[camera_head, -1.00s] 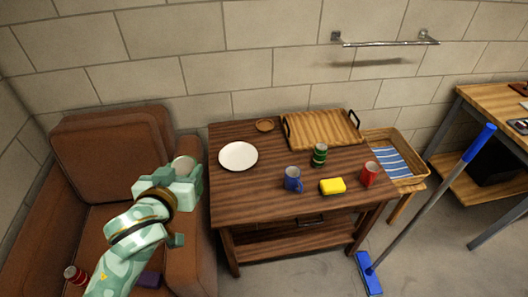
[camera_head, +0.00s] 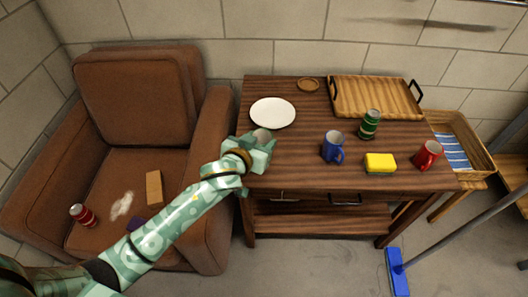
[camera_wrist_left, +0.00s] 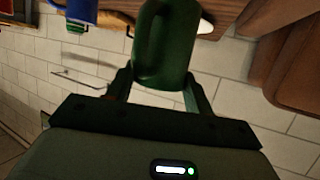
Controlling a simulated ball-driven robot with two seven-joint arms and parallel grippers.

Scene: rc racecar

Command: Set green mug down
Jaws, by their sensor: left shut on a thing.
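My left gripper (camera_head: 256,152) is at the left front edge of the dark wooden table (camera_head: 300,165). It is shut on the green mug (camera_wrist_left: 165,45), which shows clearly between the fingers in the left wrist view. In the head view only the mug's pale round opening (camera_head: 262,135) shows above the gripper; the rest is hidden. I cannot tell whether the mug touches the table. My right gripper is not in view.
A white plate (camera_head: 272,112) lies just behind the gripper. A wooden tray (camera_head: 375,97) is behind. The brown armchair (camera_head: 135,105) is left. Bare tabletop lies between gripper and blue mug.

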